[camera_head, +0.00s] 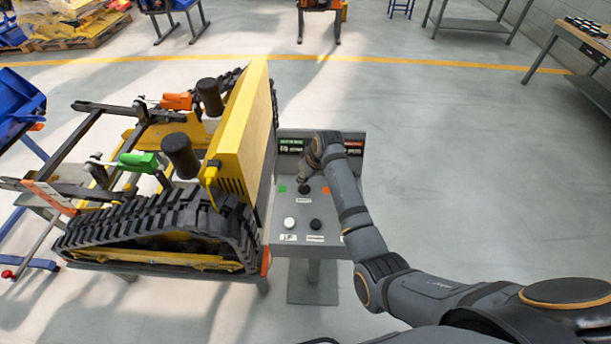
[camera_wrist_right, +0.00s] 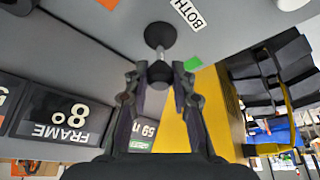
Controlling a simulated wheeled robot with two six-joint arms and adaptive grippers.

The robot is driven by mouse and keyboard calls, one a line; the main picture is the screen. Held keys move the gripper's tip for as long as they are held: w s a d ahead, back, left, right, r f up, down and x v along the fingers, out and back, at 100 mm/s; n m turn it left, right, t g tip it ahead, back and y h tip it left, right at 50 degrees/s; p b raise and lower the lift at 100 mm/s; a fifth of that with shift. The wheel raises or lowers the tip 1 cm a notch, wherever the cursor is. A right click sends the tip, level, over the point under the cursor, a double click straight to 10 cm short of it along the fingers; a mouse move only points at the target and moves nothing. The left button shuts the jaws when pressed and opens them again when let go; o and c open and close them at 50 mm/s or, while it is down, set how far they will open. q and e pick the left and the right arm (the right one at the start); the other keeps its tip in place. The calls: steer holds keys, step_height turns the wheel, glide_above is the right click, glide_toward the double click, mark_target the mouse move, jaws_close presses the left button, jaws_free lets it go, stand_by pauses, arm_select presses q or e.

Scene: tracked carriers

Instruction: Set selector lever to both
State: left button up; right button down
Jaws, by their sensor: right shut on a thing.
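The selector lever (camera_head: 304,189) is a short stick on a dark round base on the grey control panel (camera_head: 272,222). In the right wrist view the lever's base (camera_wrist_right: 160,36) and grey stem show, with its black knob (camera_wrist_right: 160,72) between my fingers. My right gripper (camera_wrist_right: 160,76) is shut on the knob. In the head view my right gripper (camera_head: 309,172) reaches down over the lever and partly hides it. A white "BOTH" label (camera_wrist_right: 188,13) lies beside the base. A green patch (camera_head: 282,188) and an orange patch (camera_head: 326,190) flank the lever. My left gripper is not in view.
A white button (camera_head: 289,223) and a black button (camera_head: 315,224) sit nearer on the panel. Displays (camera_head: 291,146) stand at its back. A yellow tracked carrier (camera_head: 238,135) stands close on the left.

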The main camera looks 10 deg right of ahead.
steer(key=c, duration=1.1)
jaws_free()
steer(key=shift+w, duration=0.1)
steer(key=shift+r, duration=0.2)
steer(key=v, duration=1.1)
steer(key=shift+r, duration=0.25)
